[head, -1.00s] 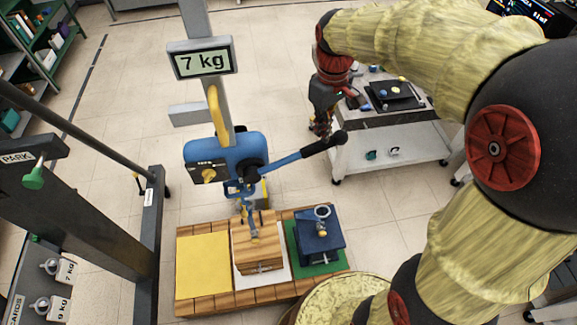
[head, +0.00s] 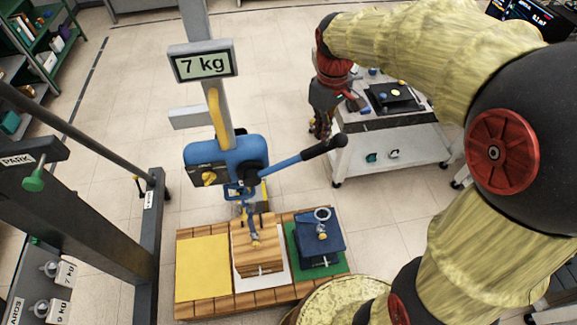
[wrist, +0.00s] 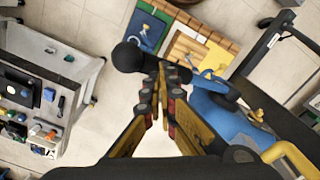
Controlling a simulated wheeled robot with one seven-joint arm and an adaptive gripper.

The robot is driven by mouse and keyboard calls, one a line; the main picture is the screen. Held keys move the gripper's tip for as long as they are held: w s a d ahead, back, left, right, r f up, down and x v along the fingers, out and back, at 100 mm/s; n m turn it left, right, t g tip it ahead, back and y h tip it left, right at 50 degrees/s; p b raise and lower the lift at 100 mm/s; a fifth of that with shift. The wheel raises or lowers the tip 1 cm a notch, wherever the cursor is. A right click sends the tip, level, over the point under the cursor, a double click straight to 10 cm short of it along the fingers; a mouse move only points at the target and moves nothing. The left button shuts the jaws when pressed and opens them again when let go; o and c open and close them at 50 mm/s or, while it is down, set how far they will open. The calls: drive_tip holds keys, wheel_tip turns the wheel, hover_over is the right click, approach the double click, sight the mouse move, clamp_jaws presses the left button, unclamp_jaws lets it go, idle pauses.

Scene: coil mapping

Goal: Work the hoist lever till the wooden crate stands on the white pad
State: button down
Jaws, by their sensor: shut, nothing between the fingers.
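The wooden crate (head: 258,248) is upright above the white pad (head: 284,268), hooked below the blue hoist (head: 222,157). I cannot tell whether its base touches the pad. The hoist lever (head: 298,157) is blue with a black end and points right, slightly raised. My gripper (head: 319,134) is shut and empty, just behind the lever's black end. In the wrist view, the gripper's closed fingertips (wrist: 172,72) are beside the black lever end (wrist: 127,56), which partly hides the platform. Contact with the lever is unclear.
A yellow pad (head: 202,268) lies left of the crate and a blue box (head: 319,240) stands on a green pad at right. The hoist display (head: 202,64) reads 7 kg. A white cart (head: 390,140) stands behind my gripper; a dark frame (head: 90,215) is left.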

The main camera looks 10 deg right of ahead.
sight(325, 150)
drive_tip(key=shift+f, duration=0.1)
drive_tip(key=shift+d+f+b, duration=0.2)
drive_tip(key=shift+f+b, duration=0.5)
drive_tip(key=shift+f, duration=0.45)
drive_tip(key=shift+d+f+b, duration=0.15)
drive_tip(key=shift+f+b, duration=0.6)
drive_tip(key=shift+f, duration=0.45)
drive_tip(key=shift+d+f+b, duration=0.2)
drive_tip(key=shift+f+b, duration=0.5)
drive_tip(key=shift+f, duration=0.45)
drive_tip(key=shift+d+f+b, duration=0.25)
drive_tip(key=shift+f+b, duration=0.45)
drive_tip(key=shift+f, duration=0.45)
drive_tip(key=shift+d+f+b, duration=0.2)
drive_tip(key=shift+f+b, duration=0.45)
drive_tip(key=shift+f, duration=0.6)
drive_tip(key=shift+f+b, duration=1.35)
drive_tip(key=shift+f, duration=0.9)
